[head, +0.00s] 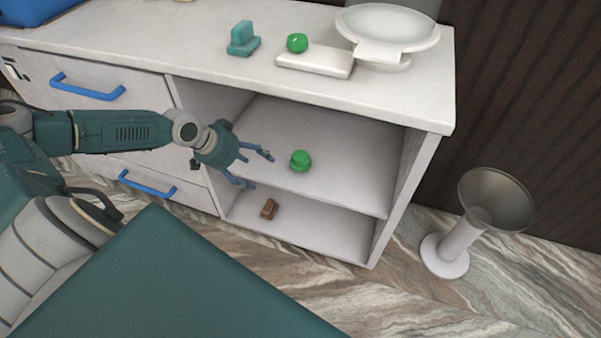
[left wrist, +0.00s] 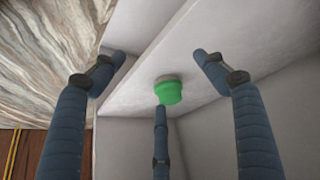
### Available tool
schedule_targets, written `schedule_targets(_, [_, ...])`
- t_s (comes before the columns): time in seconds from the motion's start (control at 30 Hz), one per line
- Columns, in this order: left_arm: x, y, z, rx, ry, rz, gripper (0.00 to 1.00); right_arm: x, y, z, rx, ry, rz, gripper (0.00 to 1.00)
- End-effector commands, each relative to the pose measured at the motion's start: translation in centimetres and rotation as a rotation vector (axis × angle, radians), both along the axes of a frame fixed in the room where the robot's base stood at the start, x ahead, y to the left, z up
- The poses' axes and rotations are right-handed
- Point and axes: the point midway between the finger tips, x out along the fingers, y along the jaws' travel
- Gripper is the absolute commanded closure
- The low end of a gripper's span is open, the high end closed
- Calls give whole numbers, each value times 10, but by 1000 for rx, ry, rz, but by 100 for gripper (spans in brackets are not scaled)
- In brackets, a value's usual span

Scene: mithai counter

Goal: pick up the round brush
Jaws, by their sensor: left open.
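A small green round object with a raised top, which looks like the round brush (head: 300,161), stands on the upper open shelf of the counter. My left gripper (head: 257,170) is open and empty at the shelf front, to the left of the brush and apart from it. In the left wrist view the green brush (left wrist: 168,91) shows between the spread fingers of my left gripper (left wrist: 160,75), just beyond the tip of the lower finger. Whether that finger touches it cannot be told. My right gripper is not in view.
A brown block (head: 269,208) lies on the lower shelf. On the countertop (head: 185,38) are a teal object (head: 243,39), a green round object (head: 297,43) and a white scale (head: 388,30). Blue-handled drawers (head: 88,87) are at left. A funnel-topped stand (head: 455,243) is at right.

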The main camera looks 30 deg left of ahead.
Motion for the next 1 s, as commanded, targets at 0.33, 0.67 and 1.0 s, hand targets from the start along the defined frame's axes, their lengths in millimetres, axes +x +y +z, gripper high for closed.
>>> schedule_targets(0.33, [41, -25, 3, -19, 3, 0, 27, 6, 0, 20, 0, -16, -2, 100])
schedule_targets(0.67, [90, -48, 2, -14, 9, 3, 27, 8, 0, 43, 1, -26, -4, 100])
schedule_targets(1.0, [113, -60, -16, -13, 12, 2, 27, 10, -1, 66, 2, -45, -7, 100])
